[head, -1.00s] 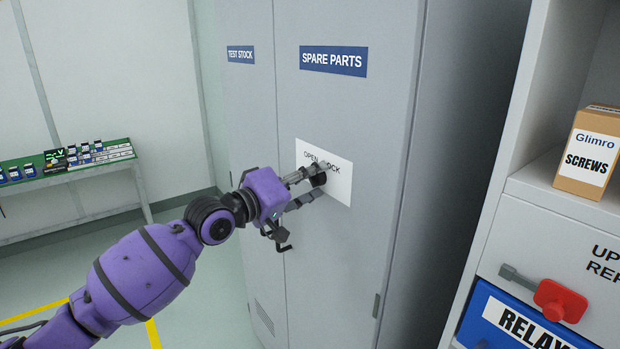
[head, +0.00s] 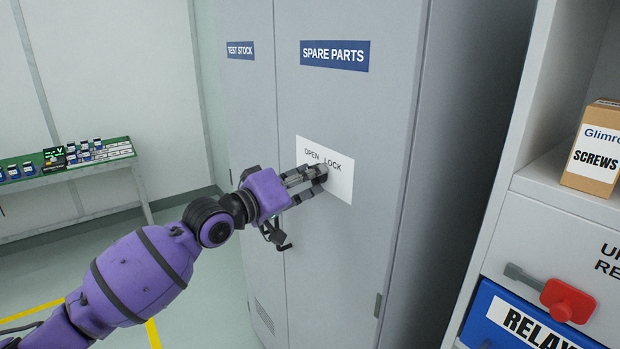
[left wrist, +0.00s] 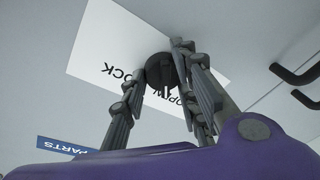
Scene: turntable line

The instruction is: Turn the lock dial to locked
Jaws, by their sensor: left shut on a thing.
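The lock dial (head: 320,174) is a small dark round knob on a white plate (head: 340,182) marked OPEN and LOCK. The plate is on the grey SPARE PARTS cabinet door (head: 335,110). My left gripper (head: 318,180) reaches in from the left and is shut on the dial, hiding most of it. In the left wrist view the dial (left wrist: 160,70) sits between the fingers, its dark face towards the camera. I cannot tell which word the dial points at. My right gripper is not in view.
A grey open shelf unit stands at the right, with a SCREWS box (head: 597,150), a red-handled thing (head: 568,300) and a blue RELAY bin (head: 520,325). A green-topped bench (head: 60,165) is at the far left. Dark handles (left wrist: 295,75) show in the left wrist view.

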